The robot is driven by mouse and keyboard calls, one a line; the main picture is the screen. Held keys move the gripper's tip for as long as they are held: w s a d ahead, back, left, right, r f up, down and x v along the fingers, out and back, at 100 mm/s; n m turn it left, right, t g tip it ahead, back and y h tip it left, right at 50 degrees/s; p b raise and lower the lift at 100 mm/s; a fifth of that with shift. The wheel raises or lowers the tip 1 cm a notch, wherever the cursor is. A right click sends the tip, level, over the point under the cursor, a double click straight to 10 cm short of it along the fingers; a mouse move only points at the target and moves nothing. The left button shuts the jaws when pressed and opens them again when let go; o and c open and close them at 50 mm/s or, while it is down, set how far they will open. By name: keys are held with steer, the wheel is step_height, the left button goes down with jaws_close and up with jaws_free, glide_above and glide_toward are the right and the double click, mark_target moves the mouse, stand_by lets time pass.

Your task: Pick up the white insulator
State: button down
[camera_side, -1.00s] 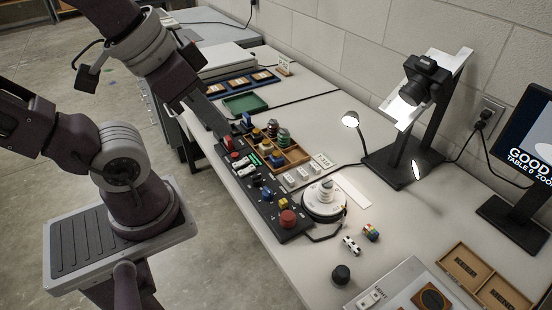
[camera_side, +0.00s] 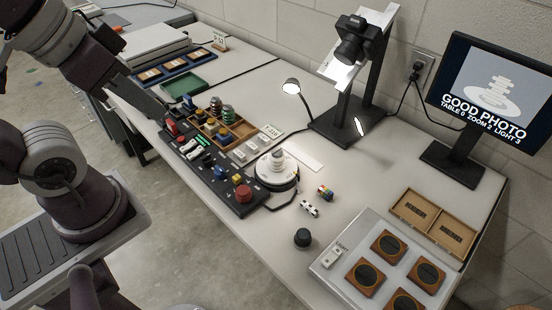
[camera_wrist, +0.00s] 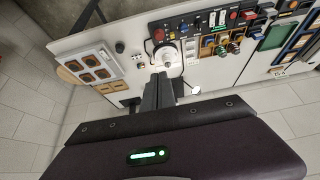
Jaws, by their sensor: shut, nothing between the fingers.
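The white insulator (camera_side: 277,168) is a ribbed white piece standing upright on a round white turntable (camera_side: 289,184) with a black base. In the wrist view the insulator (camera_wrist: 169,62) shows from above on the white disc, near the top centre. My gripper (camera_side: 161,112) is shut and empty. In the side view it appears above the far left end of the control panel, well away from the insulator. In the wrist view my gripper's dark fingers (camera_wrist: 158,80) reach toward the table, below the insulator in the picture.
A black control panel (camera_side: 213,178) with coloured knobs and a wooden divided tray (camera_side: 243,129) lie left of the turntable. A desk lamp (camera_side: 291,87) and camera stand (camera_side: 344,125) rise behind. The monitor (camera_side: 490,95) reads "GOOD PHOTO".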

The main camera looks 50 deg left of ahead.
steer(key=c, duration=0.8)
jaws_free()
steer(key=shift+o, duration=0.2)
steer(key=m+g, duration=0.5)
steer(key=m, duration=1.3)
glide_above(277, 151)
steer(key=s, duration=0.1)
step_height(277, 151, down, 21)
steer(key=shift+r, duration=0.1)
steer(key=shift+m+g, duration=0.3)
steer(key=shift+m, duration=0.6)
steer(key=f, duration=0.7)
steer(key=w+f, duration=0.1)
steer(key=f, duration=0.2)
steer(key=shift+d+f, duration=0.1)
steer(key=shift+f, duration=0.2)
steer(key=shift+c, duration=0.3)
